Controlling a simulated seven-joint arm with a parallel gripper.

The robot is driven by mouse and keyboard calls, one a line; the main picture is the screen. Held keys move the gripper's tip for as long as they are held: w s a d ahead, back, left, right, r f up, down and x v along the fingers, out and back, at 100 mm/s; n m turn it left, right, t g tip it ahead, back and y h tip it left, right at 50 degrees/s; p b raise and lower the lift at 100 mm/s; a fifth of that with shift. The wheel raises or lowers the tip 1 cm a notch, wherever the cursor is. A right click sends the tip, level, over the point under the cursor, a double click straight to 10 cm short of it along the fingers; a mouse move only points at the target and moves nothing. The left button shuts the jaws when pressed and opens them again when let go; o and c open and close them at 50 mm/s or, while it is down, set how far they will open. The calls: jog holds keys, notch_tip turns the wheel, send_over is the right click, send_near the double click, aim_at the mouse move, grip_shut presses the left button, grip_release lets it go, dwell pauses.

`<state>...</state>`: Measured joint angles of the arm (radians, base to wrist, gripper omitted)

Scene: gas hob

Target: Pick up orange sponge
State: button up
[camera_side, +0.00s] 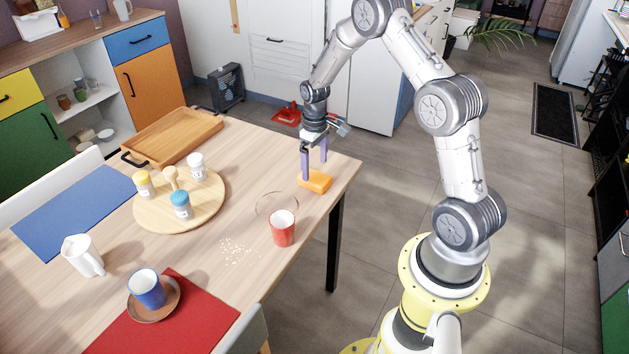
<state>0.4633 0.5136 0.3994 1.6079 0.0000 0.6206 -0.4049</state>
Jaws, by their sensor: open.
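The orange sponge (314,181) lies flat on the wooden table near its right corner. My gripper (314,171) points down directly above the sponge, with its two purple fingers apart. The left finger reaches down close to the sponge's left end, and the right finger sits a little higher and farther back. I cannot tell from this view whether the fingers touch the sponge. The sponge rests on the table.
A glass plate (263,202) and a red cup (283,228) stand just in front of the sponge. Crumbs (238,251) lie nearby. A round board (205,213) with jars and a wooden tray (190,147) are to the left. The table edge is close on the right.

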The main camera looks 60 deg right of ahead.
aim_at(315, 176)
jog(key=shift+a+f, duration=0.1)
jog(key=shift+f, duration=1.65)
jog(key=c, duration=1.3)
jog(key=shift+o, duration=0.2)
jog(key=shift+r, duration=0.1)
jog(key=shift+r, duration=0.5)
notch_tip(315, 176, up, 2)
jog(key=shift+s+r, duration=0.1)
jog(key=shift+r, duration=0.15)
jog(key=s+a+r, duration=0.6)
jog(key=s+r, duration=0.3)
jog(key=s, duration=0.3)
jog(key=shift+s+r, duration=0.15)
jog(key=shift+s, duration=0.05)
